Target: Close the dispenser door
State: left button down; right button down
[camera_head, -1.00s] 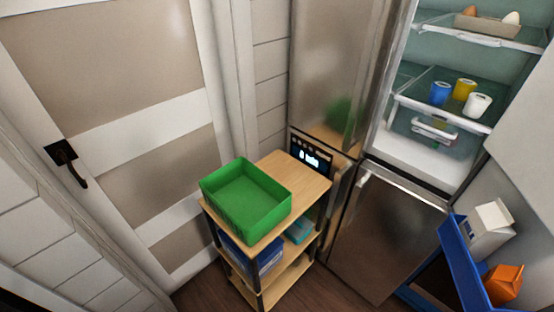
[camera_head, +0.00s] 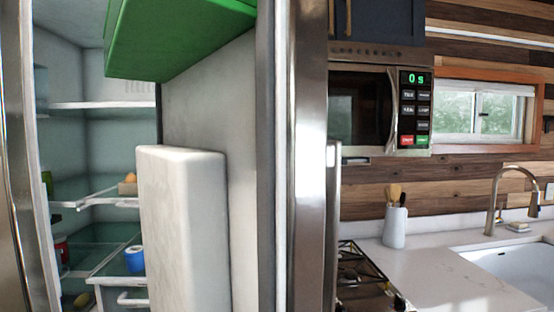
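The open fridge door (camera_head: 240,120) stands in the middle of the head view, swung out to the right of the fridge interior, its inner side facing me. A green door bin (camera_head: 175,40) is at its top, with a tall white block-like thing (camera_head: 182,230) below. The edge of the door is a shiny steel strip (camera_head: 305,150). No dispenser panel shows now, so I cannot tell which door carries it. Neither of my grippers is in view.
The fridge interior (camera_head: 105,135) has glass shelves with a blue cup (camera_head: 135,259). Right of the door are a microwave (camera_head: 378,105), a stove (camera_head: 365,280), a utensil holder (camera_head: 395,225), a sink (camera_head: 510,265) and a faucet (camera_head: 495,195).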

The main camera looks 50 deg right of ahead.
aim_at(239, 188)
jog(key=l+z, duration=0.1)
jog(key=l, duration=1.35)
